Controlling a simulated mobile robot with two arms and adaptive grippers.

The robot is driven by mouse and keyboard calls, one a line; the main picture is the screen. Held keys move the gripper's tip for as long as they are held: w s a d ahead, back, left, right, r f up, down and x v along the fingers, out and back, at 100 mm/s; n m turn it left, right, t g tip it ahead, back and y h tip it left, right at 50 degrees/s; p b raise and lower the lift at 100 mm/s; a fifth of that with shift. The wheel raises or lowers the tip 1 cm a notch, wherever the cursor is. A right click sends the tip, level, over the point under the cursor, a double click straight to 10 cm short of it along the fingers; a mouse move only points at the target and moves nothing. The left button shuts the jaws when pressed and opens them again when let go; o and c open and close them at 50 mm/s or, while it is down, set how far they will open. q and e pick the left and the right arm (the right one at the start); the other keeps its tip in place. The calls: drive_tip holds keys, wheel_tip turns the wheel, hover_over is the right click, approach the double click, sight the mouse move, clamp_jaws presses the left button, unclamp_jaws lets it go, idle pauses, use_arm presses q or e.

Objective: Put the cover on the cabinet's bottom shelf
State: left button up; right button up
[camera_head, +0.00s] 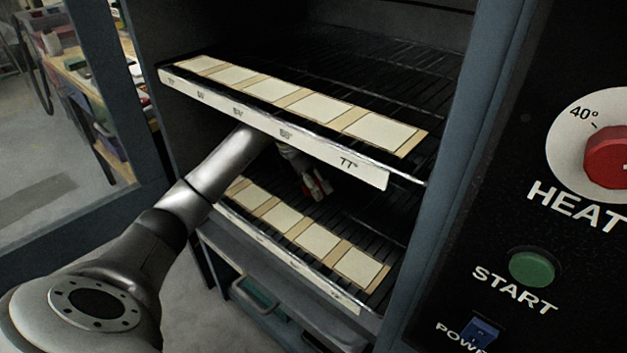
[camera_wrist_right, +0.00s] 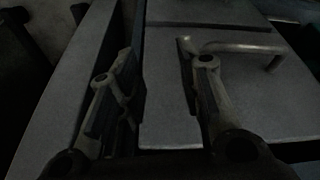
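The cabinet (camera_head: 467,120) stands open in the head view, with an upper wire shelf and a bottom shelf (camera_head: 385,225). My left arm reaches in between the two shelves. My left gripper (camera_head: 318,187) is small and shadowed above the bottom shelf, with a bit of red at its fingers; whether it is open or holds something is unclear. My right gripper (camera_wrist_right: 165,85) shows only in the right wrist view. Its fingers are apart with nothing between them, over a flat grey panel (camera_wrist_right: 225,115) with a bent metal handle (camera_wrist_right: 235,46). I cannot identify the cover for sure.
Cream plates (camera_head: 375,128) line the front of the upper shelf and more (camera_head: 360,267) line the bottom shelf. The upper shelf's labelled front strip (camera_head: 310,148) overhangs my left forearm. A control panel with a red knob (camera_head: 612,157) is at right.

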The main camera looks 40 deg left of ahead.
use_arm(q)
drive_tip(key=shift+f, duration=0.2)
drive_tip(key=o, duration=1.2)
drive_tip(key=shift+r, duration=0.1)
